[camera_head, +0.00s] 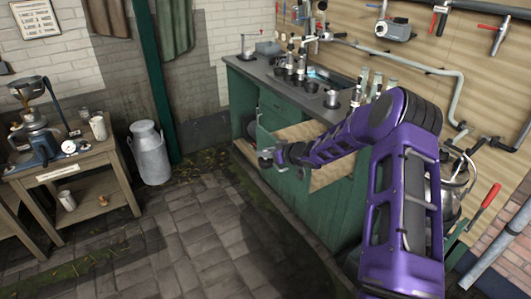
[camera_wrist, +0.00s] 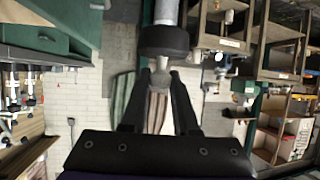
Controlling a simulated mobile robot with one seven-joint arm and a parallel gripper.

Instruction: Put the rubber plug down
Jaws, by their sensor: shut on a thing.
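In the wrist view, a dark round piece with a pale grey stem, which I take to be the rubber plug (camera_wrist: 164,41), sits at the tips of my gripper (camera_wrist: 160,68). The two black fingers close in on it from both sides. In the head view, my gripper (camera_head: 267,159) is at the end of the purple arm, beside the front of the green cabinet (camera_head: 318,212) and its open, wood-coloured drawers. The plug is too small to make out clearly there.
The cabinet's dark counter (camera_head: 268,70) carries several metal and black items at its back. A milk can (camera_head: 149,152) stands on the paved floor by the green post. A wooden table (camera_head: 90,158) with a grinder is at the left. The floor between is clear.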

